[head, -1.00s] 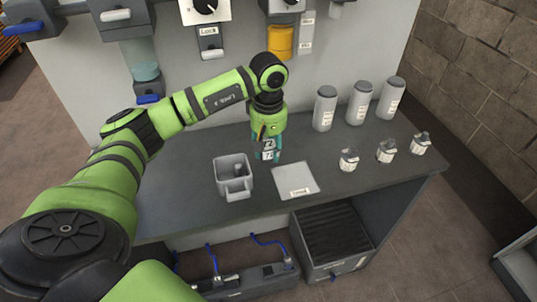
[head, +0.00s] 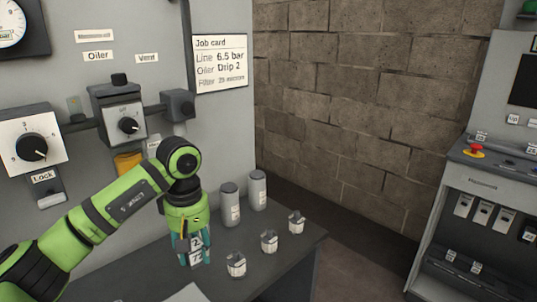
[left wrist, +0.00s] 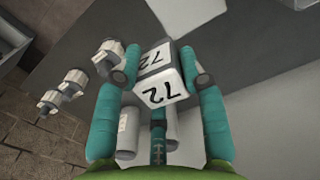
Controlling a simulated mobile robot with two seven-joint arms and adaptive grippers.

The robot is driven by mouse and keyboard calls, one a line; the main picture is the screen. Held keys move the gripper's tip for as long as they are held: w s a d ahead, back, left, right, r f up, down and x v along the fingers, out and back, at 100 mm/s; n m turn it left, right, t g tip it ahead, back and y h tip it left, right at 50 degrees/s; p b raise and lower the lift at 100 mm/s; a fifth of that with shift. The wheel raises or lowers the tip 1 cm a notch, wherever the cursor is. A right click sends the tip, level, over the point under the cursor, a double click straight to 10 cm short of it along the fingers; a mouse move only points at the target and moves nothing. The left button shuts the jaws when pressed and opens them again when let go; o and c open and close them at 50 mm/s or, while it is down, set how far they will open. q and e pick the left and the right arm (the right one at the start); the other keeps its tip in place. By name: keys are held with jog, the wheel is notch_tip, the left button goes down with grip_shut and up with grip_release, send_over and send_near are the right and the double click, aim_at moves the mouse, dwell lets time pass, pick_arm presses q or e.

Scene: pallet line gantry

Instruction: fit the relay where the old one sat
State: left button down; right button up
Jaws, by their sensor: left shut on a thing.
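The relay (head: 196,257) is a small pale block marked 72. My left gripper (head: 193,250) is shut on it, pointing down, with the relay between its teal fingers above the grey bench. In the left wrist view the relay (left wrist: 164,90) sits between the two fingertips of my left gripper (left wrist: 158,75), and two of its faces show the number 72. A grey cabinet (head: 478,184) at the right has a row of pale modules (head: 484,212) on its front. I cannot tell which place held the old relay. My right gripper is not in view.
The wall panel behind carries a dial box (head: 33,148) and a job card (head: 219,63). Open floor lies between bench and cabinet.

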pick_arm(q)
jog(key=s+d+f+m+p, duration=0.1)
jog(key=s+f+m+p, duration=0.1)
jog(key=s+m, duration=0.6)
jog(key=s+p, duration=0.1)
jog(key=s, duration=0.5)
jog(key=shift+d+f+m, duration=0.3)
jog(key=shift+d+f, duration=0.05)
jog(key=shift+f, duration=0.05)
